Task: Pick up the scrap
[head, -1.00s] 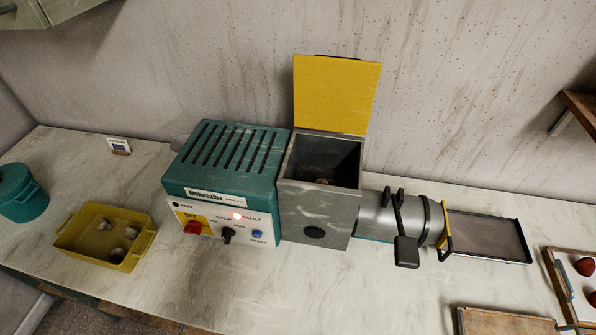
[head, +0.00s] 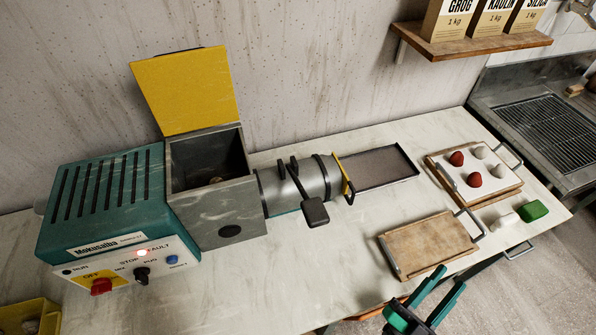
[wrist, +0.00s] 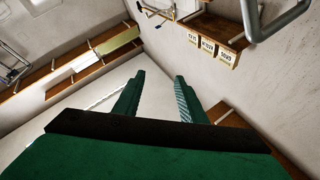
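I cannot tell for certain which piece is the scrap. Small pale lumps (head: 28,327) lie in the yellow tub (head: 48,318), which is cut off at the bottom left of the head view. A brownish piece (head: 216,180) shows deep inside the open hopper (head: 215,215) of the teal machine (head: 105,200). My gripper (head: 449,281) is at the bottom right of the head view, in front of the counter edge and far from both. In the wrist view its green fingers (wrist: 160,78) stand apart with nothing between them.
A barrel with a black lever (head: 314,210) and a dark tray (head: 375,168) extend from the hopper. The front middle counter is clear.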

